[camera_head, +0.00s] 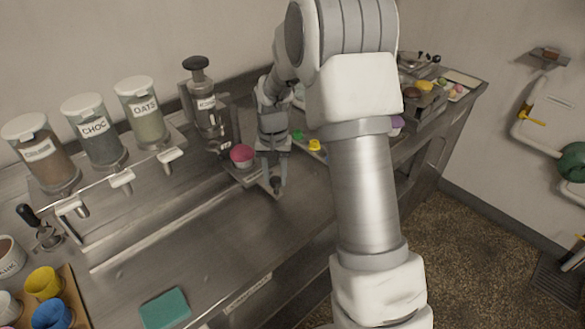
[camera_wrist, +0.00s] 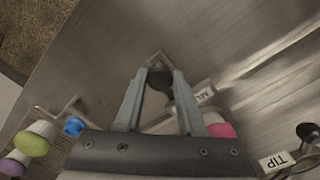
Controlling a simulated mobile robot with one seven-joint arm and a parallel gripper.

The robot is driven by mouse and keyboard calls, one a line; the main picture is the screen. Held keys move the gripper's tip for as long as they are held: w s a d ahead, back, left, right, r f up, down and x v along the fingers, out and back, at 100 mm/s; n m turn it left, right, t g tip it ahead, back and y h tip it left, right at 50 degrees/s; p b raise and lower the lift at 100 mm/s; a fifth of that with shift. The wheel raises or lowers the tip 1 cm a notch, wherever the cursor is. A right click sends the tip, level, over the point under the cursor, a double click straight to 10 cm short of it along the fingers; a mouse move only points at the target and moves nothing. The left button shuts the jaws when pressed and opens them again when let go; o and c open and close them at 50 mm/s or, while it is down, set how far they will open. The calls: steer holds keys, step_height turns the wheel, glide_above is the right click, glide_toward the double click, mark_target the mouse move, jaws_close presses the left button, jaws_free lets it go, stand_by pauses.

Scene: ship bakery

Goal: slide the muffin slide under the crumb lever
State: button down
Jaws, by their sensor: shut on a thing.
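The muffin slide (camera_head: 240,174) is a metal plate on the counter below the icing dispenser, with a pink muffin cup (camera_head: 242,155) on it. My gripper (camera_head: 276,184) is at the slide's front right end, shut on its dark knob. In the wrist view the knob (camera_wrist: 158,78) sits between the fingertips, with the pink cup (camera_wrist: 218,126) to the right. The leftmost canister (camera_head: 42,158) has a label too blurred to read. A white lever (camera_head: 72,207) is below it, far left of the slide.
The CHOC canister (camera_head: 92,132) and OATS canister (camera_head: 141,112) have levers over the counter. The icing dispenser (camera_head: 206,108) stands behind the slide. A teal sponge (camera_head: 165,308) and colored cups (camera_head: 43,282) are front left. Counter between slide and sponge is clear.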

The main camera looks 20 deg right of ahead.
steer(key=s+a, duration=0.5)
steer(key=a, duration=0.7)
steer(key=s+a+b, duration=0.1)
steer(key=s+a, duration=0.4)
steer(key=a, duration=0.8)
steer(key=s+a, duration=0.5)
steer(key=a, duration=0.8)
steer(key=shift+s+a+b, duration=0.2)
steer(key=shift+s+b, duration=0.1)
steer(key=shift+s, duration=0.05)
steer(key=shift+a, duration=0.1)
steer(key=c, duration=0.6)
jaws_free()
steer(key=shift+s, duration=0.1)
steer(key=shift+o, duration=0.5)
step_height(320, 180, up, 18)
steer(key=p, duration=0.1)
steer(key=shift+f, duration=0.25)
